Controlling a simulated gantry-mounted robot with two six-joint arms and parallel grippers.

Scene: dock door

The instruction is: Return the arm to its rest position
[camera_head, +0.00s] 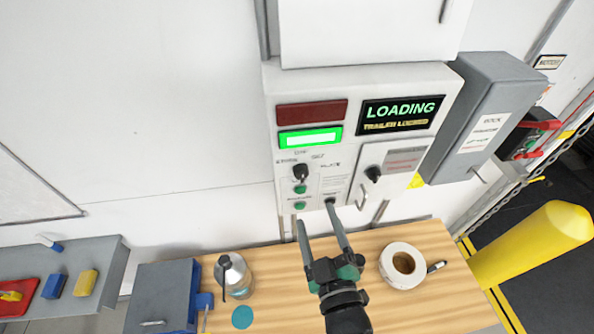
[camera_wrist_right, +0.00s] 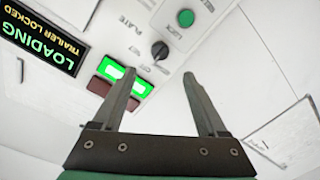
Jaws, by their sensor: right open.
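My right gripper (camera_head: 315,216) is in front of the lower part of the white control panel (camera_head: 325,92), with its two fingers spread and nothing between them. In the right wrist view the open fingers (camera_wrist_right: 158,88) point toward the panel's knob and green button. The panel display (camera_head: 401,113) reads "LOADING" and "TRAILER LOCKED". A green indicator (camera_head: 310,138) is lit below a dark red one (camera_head: 311,111). A black knob (camera_head: 300,172) and two green buttons (camera_head: 300,189) sit beneath. I cannot tell whether the fingers touch the panel. My left gripper is not in view.
A wooden shelf (camera_head: 400,309) below the panel holds a spray bottle (camera_head: 235,277), a roll of tape (camera_head: 402,265) and a blue disc (camera_head: 242,317). A grey box (camera_head: 160,297) stands left. A grey cabinet (camera_head: 480,115) and yellow bollard (camera_head: 535,245) are at right.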

